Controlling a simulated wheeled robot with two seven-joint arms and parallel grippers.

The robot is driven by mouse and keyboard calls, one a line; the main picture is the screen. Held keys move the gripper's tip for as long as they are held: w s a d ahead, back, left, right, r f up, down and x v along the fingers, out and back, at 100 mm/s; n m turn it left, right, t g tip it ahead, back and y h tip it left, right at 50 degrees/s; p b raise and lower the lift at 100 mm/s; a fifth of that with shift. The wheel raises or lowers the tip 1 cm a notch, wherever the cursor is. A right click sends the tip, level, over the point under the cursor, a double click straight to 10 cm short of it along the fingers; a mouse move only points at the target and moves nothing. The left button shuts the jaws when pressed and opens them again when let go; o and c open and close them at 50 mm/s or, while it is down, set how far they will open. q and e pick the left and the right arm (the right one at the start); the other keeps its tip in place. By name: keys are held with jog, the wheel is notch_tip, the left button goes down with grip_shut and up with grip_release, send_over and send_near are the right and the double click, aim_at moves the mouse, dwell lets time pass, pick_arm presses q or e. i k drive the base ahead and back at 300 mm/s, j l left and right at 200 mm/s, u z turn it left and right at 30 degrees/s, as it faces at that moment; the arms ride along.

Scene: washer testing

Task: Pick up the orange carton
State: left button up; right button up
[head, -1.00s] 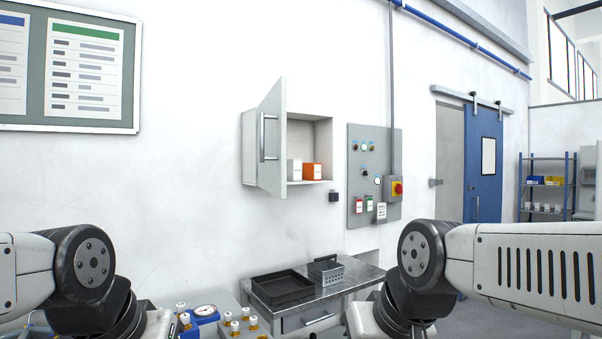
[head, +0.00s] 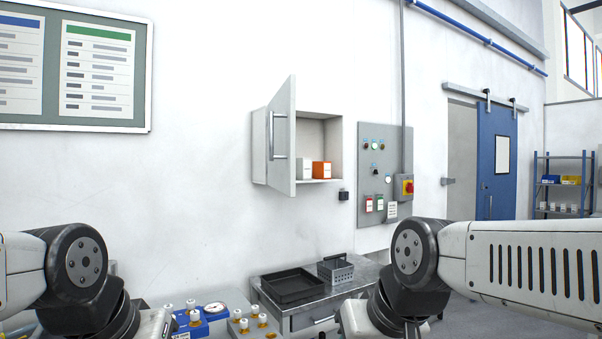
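The orange carton (head: 322,170) stands on the floor of an open wall cabinet (head: 336,150), to the right of a white carton (head: 304,170). It has a white label on its front. The cabinet door (head: 283,137) stands swung out on the left side, with a vertical bar handle. Both my arms show at the lower left and lower right, well below and apart from the cabinet. Neither of my grippers shows in this view, so their state is hidden.
Open air lies before the cabinet.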

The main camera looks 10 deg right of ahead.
aim_at(322, 171)
jog(key=i+l+u, duration=0.1)
jog(key=u, duration=0.25)
jog(key=i+l+u, duration=0.1)
jog(key=u, duration=0.25)
jog(key=i+l+u, duration=0.1)
jog(key=l+u, duration=0.25)
